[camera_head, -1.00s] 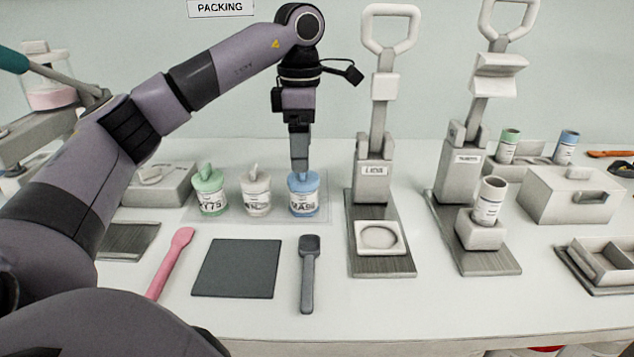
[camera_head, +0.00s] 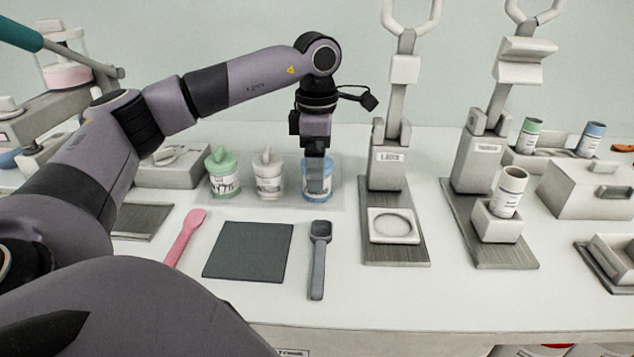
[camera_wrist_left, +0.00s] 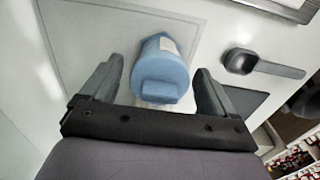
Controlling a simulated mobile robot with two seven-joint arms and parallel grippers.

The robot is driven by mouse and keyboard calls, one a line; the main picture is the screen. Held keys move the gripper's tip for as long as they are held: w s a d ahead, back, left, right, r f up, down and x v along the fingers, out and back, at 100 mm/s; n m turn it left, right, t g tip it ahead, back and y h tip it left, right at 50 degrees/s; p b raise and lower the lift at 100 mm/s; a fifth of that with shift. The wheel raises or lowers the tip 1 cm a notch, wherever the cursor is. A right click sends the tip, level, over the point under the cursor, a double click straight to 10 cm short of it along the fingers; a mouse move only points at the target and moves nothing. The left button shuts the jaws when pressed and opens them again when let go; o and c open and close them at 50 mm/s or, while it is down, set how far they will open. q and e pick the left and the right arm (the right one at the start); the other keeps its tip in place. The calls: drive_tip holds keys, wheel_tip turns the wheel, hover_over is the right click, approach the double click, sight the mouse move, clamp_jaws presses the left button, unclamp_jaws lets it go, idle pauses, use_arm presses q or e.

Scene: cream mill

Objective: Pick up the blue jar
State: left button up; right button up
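The blue jar (camera_head: 317,188) stands upright on a clear mat at the right end of a row of three jars. My left gripper (camera_head: 319,188) points straight down at it and covers much of its front and lid in the head view. In the left wrist view the jar's blue lid (camera_wrist_left: 160,78) lies between the two spread fingers of my left gripper (camera_wrist_left: 158,85), with a gap on each side. The left gripper is open around the jar's top. My right gripper is not in view.
A white jar (camera_head: 267,176) and a green jar (camera_head: 222,172) stand just left of the blue jar. A grey press (camera_head: 387,160) rises to its right. A dark square mat (camera_head: 248,250), a grey scoop (camera_head: 318,262) and a pink spatula (camera_head: 186,237) lie in front.

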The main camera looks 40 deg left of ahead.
use_arm(q)
drive_tip(key=c, duration=0.7)
drive_tip(key=shift+o, duration=0.2)
drive_tip(key=shift+r, duration=0.15)
drive_tip(key=shift+r, duration=0.55)
wheel_tip(320, 180, up, 8)
drive_tip(key=shift+f+p, duration=0.25)
drive_tip(key=shift+p, duration=0.15)
wheel_tip(320, 180, up, 11)
drive_tip(key=p, duration=0.5)
drive_tip(key=shift+p, duration=0.3)
